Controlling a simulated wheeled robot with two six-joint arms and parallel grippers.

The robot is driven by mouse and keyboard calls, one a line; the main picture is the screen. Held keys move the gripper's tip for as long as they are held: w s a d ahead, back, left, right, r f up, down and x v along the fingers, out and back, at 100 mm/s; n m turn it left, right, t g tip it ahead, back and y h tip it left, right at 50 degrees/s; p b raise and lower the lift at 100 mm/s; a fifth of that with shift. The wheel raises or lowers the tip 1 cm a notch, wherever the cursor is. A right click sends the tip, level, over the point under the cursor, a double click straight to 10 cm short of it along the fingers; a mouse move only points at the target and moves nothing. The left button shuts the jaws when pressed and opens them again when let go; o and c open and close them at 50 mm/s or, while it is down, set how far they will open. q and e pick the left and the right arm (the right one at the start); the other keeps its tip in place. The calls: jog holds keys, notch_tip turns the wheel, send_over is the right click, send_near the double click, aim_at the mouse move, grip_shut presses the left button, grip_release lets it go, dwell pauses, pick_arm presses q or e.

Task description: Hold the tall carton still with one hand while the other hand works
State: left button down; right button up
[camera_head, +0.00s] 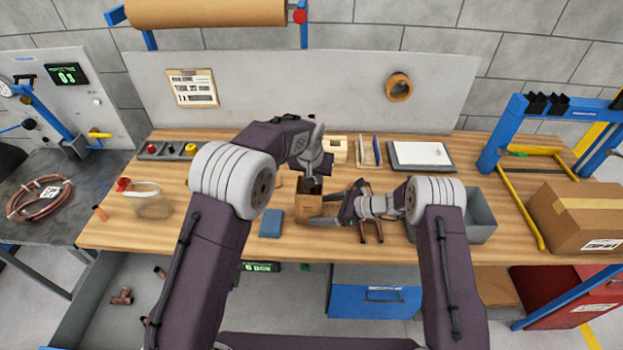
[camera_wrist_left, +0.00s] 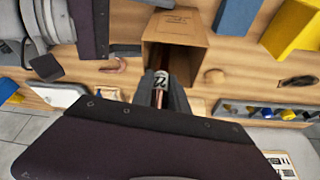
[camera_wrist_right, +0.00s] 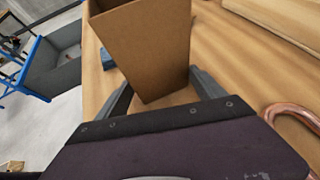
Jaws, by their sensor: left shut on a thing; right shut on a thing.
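The tall carton (camera_head: 308,203), brown and open at the top, stands upright on the wooden bench. My right gripper (camera_head: 336,212) is shut on it from the near right side; the right wrist view shows the carton (camera_wrist_right: 150,50) between the two fingers. My left gripper (camera_head: 311,182) points down just above the carton's mouth. I cannot tell whether the piece reaches inside. The carton's bottom is hidden there.
A blue block (camera_head: 271,223) lies left of the carton. A grey bin (camera_head: 480,215) stands to the right, partly behind my right arm. A clear container (camera_head: 152,203), a parts tray (camera_head: 165,151) and a white pad (camera_head: 420,154) are also on the bench.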

pick_arm(q)
jog(key=shift+d, duration=0.1)
pick_arm(e)
jog(key=shift+s, duration=0.1)
pick_arm(q)
jog(key=c, duration=1.2)
grip_release()
pick_arm(e)
jog(key=shift+a, duration=0.1)
jog(key=shift+c, duration=0.2)
pick_arm(q)
jog(key=shift+r, duration=0.15)
pick_arm(e)
jog(key=shift+c, duration=0.2)
pick_arm(q)
jog(key=v, duration=1.1)
jog(key=shift+r, duration=0.3)
jog(key=shift+s, duration=0.15)
